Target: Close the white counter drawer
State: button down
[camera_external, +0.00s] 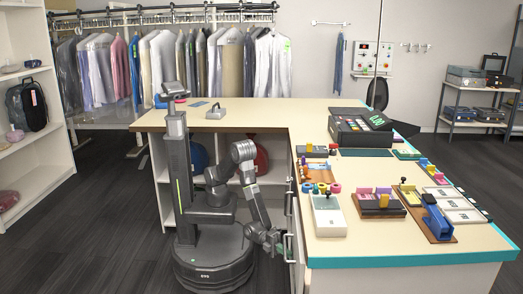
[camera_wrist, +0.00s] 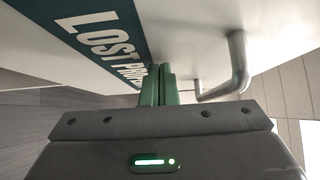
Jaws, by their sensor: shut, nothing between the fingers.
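The white drawer front (camera_wrist: 190,30) fills the upper part of the wrist view. It carries a dark teal label (camera_wrist: 95,38) reading "LOST PR…", the rest hidden behind my fingers. A grey bar handle (camera_wrist: 238,68) sticks out from the front, right of my fingers. My gripper (camera_wrist: 160,72) has its green fingers together, empty, with the tips at or very near the front beside the label; I cannot tell if they touch. In the external view my gripper (camera_external: 274,243) is low at the counter's inner left side. How far the drawer stands open is unclear there.
The L-shaped counter (camera_external: 255,115) surrounds my base on its back and right sides. Its top holds a cash register (camera_external: 358,132), a white box (camera_external: 328,216) and several small items. A garment rail (camera_external: 180,15) stands behind. Dark floor (camera_external: 110,215) is clear to the left.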

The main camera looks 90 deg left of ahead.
jog(key=shift+w+r, duration=0.1)
jog(key=shift+w, duration=1.15)
jog(key=shift+w+r, duration=0.15)
jog(key=shift+w, duration=0.05)
jog(key=shift+b, duration=0.3)
jog(key=s+a, duration=0.7)
jog(key=s, duration=0.5)
jog(key=shift+f, duration=0.25)
jog(key=shift+w+d, duration=0.1)
jog(key=shift+w, duration=0.05)
